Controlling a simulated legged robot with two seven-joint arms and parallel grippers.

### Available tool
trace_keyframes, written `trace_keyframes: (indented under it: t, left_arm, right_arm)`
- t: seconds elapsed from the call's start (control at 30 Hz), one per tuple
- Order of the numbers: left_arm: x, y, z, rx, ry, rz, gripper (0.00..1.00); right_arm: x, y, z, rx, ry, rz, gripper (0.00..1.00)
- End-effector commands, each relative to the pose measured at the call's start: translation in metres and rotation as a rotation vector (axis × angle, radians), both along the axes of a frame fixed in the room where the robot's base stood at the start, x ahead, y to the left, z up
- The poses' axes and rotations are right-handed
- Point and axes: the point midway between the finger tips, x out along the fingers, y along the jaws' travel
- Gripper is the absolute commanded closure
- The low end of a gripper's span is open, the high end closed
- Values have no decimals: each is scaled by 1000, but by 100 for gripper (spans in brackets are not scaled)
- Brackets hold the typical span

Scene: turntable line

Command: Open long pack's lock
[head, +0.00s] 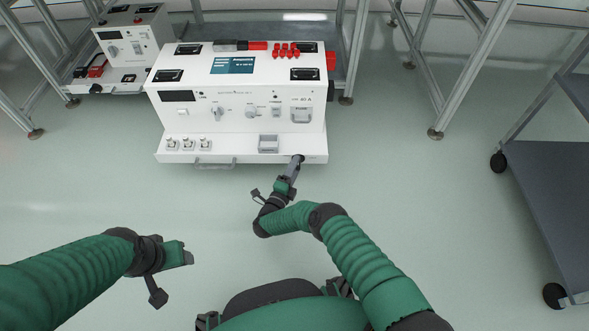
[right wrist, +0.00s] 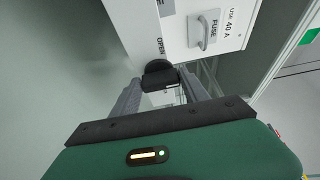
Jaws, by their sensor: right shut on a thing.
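The long pack (head: 235,108) is a large white box with a blue screen on top and a front ledge. In the right wrist view, its white casing (right wrist: 150,25) carries an "OPEN" label. A black lock knob (right wrist: 158,70) sits beside that label, between the fingers of my right gripper (right wrist: 160,88), which is shut on it. In the head view, my right gripper (head: 296,163) is at the right end of the ledge and covers the knob. My left gripper (head: 188,256) hangs away from the pack at lower left; its finger gap is unclear.
A fuse handle (right wrist: 202,33) labelled "FUSE" is near the lock. A smaller white unit (head: 125,48) stands at the back left. Metal frames (head: 455,70) stand behind, and a grey cart (head: 560,170) is at right. The floor in front is clear.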

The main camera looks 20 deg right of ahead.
Motion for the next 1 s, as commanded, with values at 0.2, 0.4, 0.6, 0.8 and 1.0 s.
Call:
trace_keyframes:
  t: [0.2,0.4,0.6,0.8,1.0]
  left_arm:
    - [0,0,-1,0,0,0,41]
    - [0,0,-1,0,0,0,41]
    - [0,0,-1,0,0,0,41]
    - [0,0,-1,0,0,0,41]
    - [0,0,-2,0,0,0,41]
  right_arm:
    - [-1,3,-4,-9,13,8,88]
    - [-1,3,-5,-9,14,9,88]
    - [-1,3,-4,-9,13,8,30]
    - [-1,2,-2,-10,8,5,25]
    - [0,1,-2,-11,6,4,25]
